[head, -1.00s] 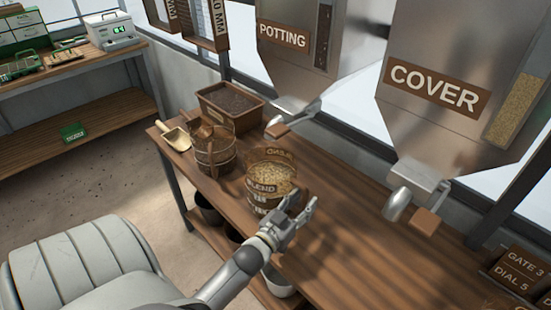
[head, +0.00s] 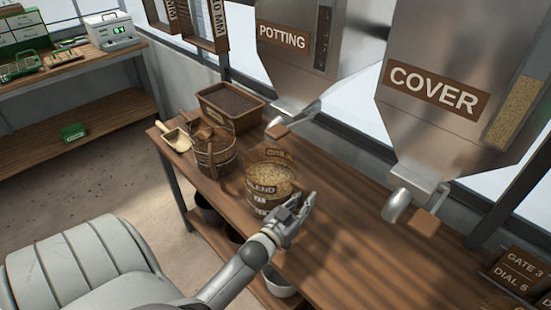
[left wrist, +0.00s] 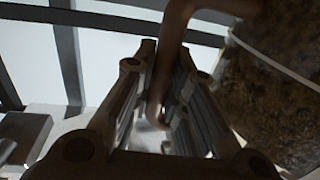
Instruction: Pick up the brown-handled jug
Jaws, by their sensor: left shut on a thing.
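The brown-handled jug (head: 268,187) is clear, with lettering on its side and a tan grainy mix inside. It stands upright on the wooden bench in the head view; I cannot tell if it is lifted at all. My left gripper (head: 300,208) is at its near right side, shut on the handle. In the left wrist view the brown handle (left wrist: 174,50) runs down between the fingers of my gripper (left wrist: 160,110), and the jug's filled body (left wrist: 275,95) is at the right. In the head view the gripper hides the handle. My right gripper is not in view.
Left of the jug stand another clear container (head: 213,155) with brown contents, a scoop (head: 177,140) and a brown soil tub (head: 232,122). The POTTING (head: 283,37) and COVER (head: 433,88) hoppers hang above, spouts low over the bench (head: 350,230).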

